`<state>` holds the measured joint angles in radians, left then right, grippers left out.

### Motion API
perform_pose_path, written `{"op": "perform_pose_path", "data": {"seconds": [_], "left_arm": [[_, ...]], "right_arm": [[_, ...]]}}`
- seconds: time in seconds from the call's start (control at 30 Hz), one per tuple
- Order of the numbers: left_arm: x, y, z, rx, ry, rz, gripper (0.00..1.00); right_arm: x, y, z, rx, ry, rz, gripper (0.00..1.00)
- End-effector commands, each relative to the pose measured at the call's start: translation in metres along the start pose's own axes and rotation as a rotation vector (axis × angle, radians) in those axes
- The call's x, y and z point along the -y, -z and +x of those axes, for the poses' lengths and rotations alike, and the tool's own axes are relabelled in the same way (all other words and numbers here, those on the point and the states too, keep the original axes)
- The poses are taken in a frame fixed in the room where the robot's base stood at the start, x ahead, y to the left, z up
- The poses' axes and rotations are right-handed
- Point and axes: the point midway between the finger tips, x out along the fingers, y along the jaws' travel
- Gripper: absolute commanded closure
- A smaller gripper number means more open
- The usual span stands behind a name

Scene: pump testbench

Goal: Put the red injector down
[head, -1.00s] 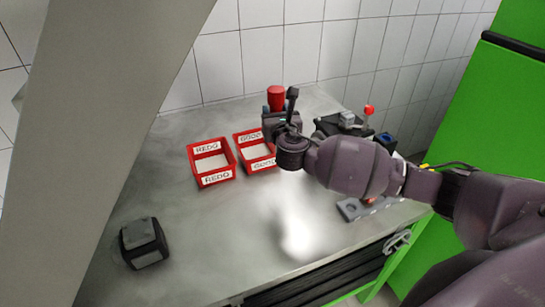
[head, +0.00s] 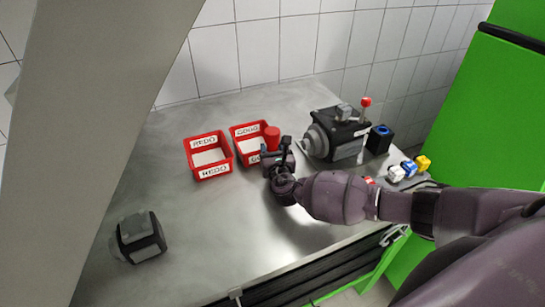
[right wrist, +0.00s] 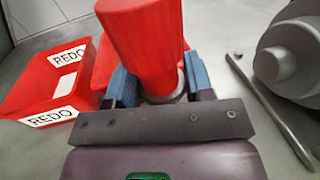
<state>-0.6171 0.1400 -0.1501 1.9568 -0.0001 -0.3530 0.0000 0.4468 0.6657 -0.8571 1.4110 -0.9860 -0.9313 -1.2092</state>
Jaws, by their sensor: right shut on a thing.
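The red injector (head: 272,136) is a red cylinder with a grey lower collar, standing upright in my right gripper (head: 278,158). The right wrist view shows the injector (right wrist: 143,40) between the blue fingers of the right gripper (right wrist: 155,85), which is shut on it. In the head view the injector overlaps the right side of the red GOOD box (head: 240,146). Its lower end is hidden by the gripper, so I cannot tell whether it touches the table. My left gripper is not in view.
The red REDO box (head: 190,158) stands left of the GOOD box. A grey-black pump (head: 335,138) with a red-knobbed lever is to the right, near a dark blue-topped block (head: 379,139) and several coloured pieces (head: 409,168). A dark block (head: 139,238) sits front left. The table's middle is clear.

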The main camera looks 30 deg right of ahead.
Motion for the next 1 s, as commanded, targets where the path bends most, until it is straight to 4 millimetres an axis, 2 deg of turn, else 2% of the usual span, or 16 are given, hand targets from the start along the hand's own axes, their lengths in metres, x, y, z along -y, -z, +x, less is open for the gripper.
{"op": "perform_pose_path", "data": {"seconds": [0.1, 0.23, 0.7, 0.73, 0.87, 1.0], "left_arm": [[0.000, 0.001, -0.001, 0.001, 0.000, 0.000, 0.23], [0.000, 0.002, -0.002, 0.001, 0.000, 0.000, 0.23], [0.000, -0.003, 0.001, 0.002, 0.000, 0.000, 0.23], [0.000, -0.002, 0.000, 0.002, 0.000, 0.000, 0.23], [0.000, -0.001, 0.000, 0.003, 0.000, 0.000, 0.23], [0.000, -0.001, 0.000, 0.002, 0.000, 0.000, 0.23]], "right_arm": [[-0.001, 0.016, 0.000, -0.002, 0.001, -0.002, 1.00], [0.000, 0.028, 0.000, -0.001, 0.000, -0.002, 1.00], [0.000, 0.034, 0.000, 0.001, 0.000, 0.000, 1.00], [0.000, 0.034, 0.000, 0.000, 0.000, -0.001, 0.48], [0.000, 0.034, 0.000, -0.001, 0.000, -0.001, 0.28], [0.000, 0.034, 0.000, -0.001, 0.000, -0.001, 0.27]]}}
